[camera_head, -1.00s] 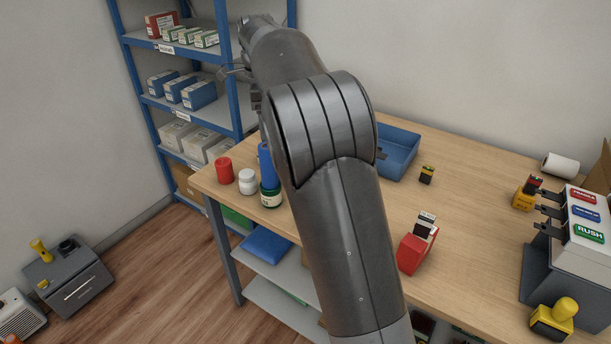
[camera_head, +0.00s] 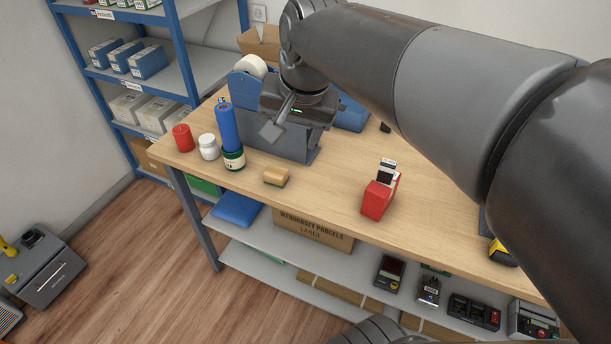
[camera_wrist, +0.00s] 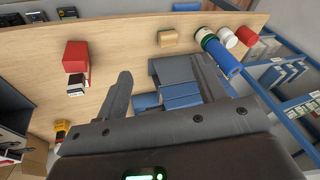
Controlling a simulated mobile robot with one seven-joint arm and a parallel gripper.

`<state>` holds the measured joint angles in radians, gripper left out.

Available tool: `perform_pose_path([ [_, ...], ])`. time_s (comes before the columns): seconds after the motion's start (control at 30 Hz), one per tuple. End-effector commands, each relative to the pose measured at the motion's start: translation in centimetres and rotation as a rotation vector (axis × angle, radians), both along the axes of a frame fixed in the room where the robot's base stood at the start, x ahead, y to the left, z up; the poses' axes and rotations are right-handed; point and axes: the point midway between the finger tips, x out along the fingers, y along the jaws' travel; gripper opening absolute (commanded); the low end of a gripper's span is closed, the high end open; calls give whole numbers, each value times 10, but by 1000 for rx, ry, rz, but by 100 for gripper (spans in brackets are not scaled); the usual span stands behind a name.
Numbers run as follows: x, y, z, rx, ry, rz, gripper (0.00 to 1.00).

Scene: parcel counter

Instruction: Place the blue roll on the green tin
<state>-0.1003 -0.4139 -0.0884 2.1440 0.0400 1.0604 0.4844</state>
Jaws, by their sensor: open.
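The blue roll (camera_head: 226,128) stands upright on top of the green tin (camera_head: 233,159) near the left end of the wooden table. In the wrist view the blue roll (camera_wrist: 224,60) and green tin (camera_wrist: 204,36) show to the right of my fingers. My gripper (camera_head: 275,125) is open and empty, to the right of the roll and apart from it, in front of a grey and blue tape dispenser. In the wrist view my gripper (camera_wrist: 162,70) has its two fingers spread with nothing between them but the view beyond.
A red canister (camera_head: 183,138) and white jar (camera_head: 208,147) stand left of the tin. A sponge (camera_head: 276,176) lies to its right. The tape dispenser (camera_head: 270,139) stands close behind. A red box (camera_head: 377,200) with a stamp-like thing stands nearer the middle. Bare tabletop lies between sponge and box.

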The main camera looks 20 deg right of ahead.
Motion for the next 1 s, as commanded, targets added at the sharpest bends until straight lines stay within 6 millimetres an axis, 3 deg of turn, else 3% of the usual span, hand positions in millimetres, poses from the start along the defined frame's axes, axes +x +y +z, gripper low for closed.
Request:
perform_pose_path([
  [0.03, -18, -2, -6, -29, -27, 53, 64],
  [0.2, -64, -5, -33, -147, -104, 252, 64],
  [0.4, -94, -7, -57, -247, -150, 393, 64],
  [1.0, -99, -7, -62, -271, -158, 426, 64],
])
